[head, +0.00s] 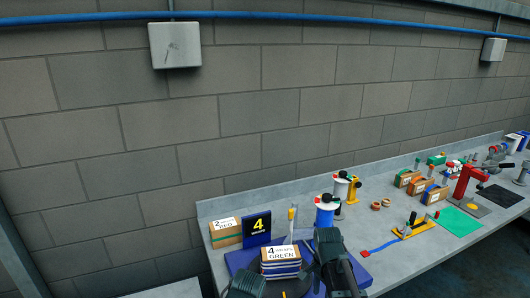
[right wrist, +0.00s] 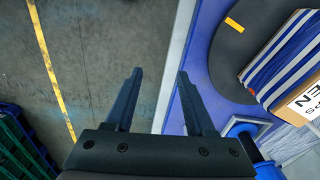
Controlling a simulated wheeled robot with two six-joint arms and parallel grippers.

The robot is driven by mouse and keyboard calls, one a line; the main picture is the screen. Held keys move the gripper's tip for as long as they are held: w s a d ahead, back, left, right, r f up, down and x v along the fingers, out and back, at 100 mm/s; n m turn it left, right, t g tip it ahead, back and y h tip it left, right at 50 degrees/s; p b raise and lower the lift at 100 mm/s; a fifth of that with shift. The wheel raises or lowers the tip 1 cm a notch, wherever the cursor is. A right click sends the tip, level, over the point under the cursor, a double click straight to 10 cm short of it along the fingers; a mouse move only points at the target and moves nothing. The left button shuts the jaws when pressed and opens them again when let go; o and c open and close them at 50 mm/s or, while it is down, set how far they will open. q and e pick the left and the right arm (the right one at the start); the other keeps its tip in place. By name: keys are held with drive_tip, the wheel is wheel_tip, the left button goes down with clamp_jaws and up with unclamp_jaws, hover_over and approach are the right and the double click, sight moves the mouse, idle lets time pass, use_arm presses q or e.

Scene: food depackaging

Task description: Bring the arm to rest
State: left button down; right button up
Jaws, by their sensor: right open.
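My right gripper (right wrist: 158,72) is open and empty in the right wrist view. Its two dark fingers stand apart over the floor and the table's edge. A dark part of my right arm shows at the bottom of the head view, but its fingertips cannot be made out there. A dark part that seems to be my left arm shows at the bottom edge, and its jaws are not seen. A striped box stack labelled GREEN (head: 281,254) stands beside my right arm. It also shows in the right wrist view (right wrist: 283,62), on a dark round plate (right wrist: 228,52) right of the fingers.
The grey table (head: 385,222) runs along a block wall. A labelled carton (head: 226,233) and a dark blue "4" sign (head: 257,228) stand behind the stack. A blue-and-white dispenser (head: 325,213) stands close behind my right arm. Green crates (right wrist: 18,145) stand on the floor.

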use_arm(q)
wheel_tip(320, 180, down, 12)
drive_tip(key=b, duration=1)
drive_tip(key=shift+f, duration=0.15)
use_arm(e)
drive_tip(key=s+a+f+n, duration=1.1)
drive_tip(key=s+n, duration=0.3)
drive_tip(key=n, duration=0.2)
drive_tip(key=shift+s+a+f+h, duration=0.25)
drive_tip(key=shift+s+f+h, duration=0.05)
drive_tip(key=shift+f, duration=0.3)
